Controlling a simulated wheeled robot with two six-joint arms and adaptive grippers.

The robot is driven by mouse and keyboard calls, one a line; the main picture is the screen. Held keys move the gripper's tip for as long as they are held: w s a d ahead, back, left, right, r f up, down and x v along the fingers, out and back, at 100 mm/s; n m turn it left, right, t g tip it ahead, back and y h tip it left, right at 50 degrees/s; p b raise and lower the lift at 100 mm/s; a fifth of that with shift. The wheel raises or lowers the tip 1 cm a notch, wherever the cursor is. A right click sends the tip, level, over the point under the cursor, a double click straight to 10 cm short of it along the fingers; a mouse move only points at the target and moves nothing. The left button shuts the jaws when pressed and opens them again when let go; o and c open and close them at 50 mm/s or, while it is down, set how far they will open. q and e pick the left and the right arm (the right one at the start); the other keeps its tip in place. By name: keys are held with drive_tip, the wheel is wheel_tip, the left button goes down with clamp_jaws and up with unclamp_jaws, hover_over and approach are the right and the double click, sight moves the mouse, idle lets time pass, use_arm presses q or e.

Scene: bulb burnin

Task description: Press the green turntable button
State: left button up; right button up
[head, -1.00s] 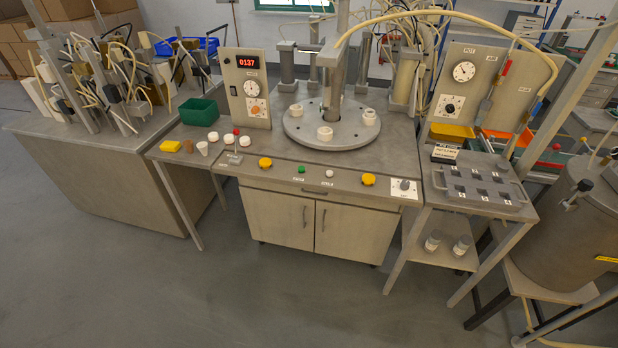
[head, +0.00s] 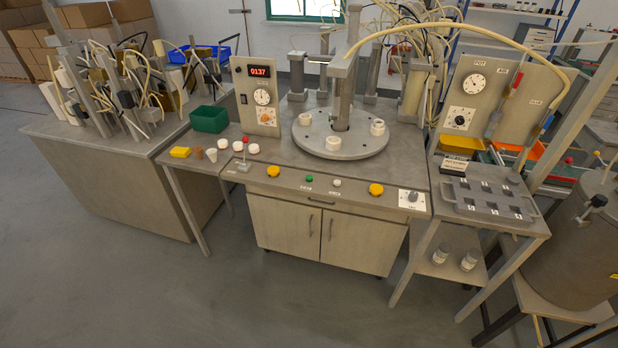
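The green button (head: 309,179) is a small round cap on the sloped front panel (head: 290,184) of the workbench, in the middle of the head view. A small white button (head: 337,183) sits just right of it. The grey round turntable (head: 340,152) stands behind the panel with several white sockets on it. Neither of my grippers shows in the head view.
Two yellow knobs (head: 376,189) flank the small buttons, and a red-topped lever (head: 245,140) stands at the left. A slotted grey tray (head: 488,199) is on the right side table. Open floor (head: 280,310) lies in front of the cabinet.

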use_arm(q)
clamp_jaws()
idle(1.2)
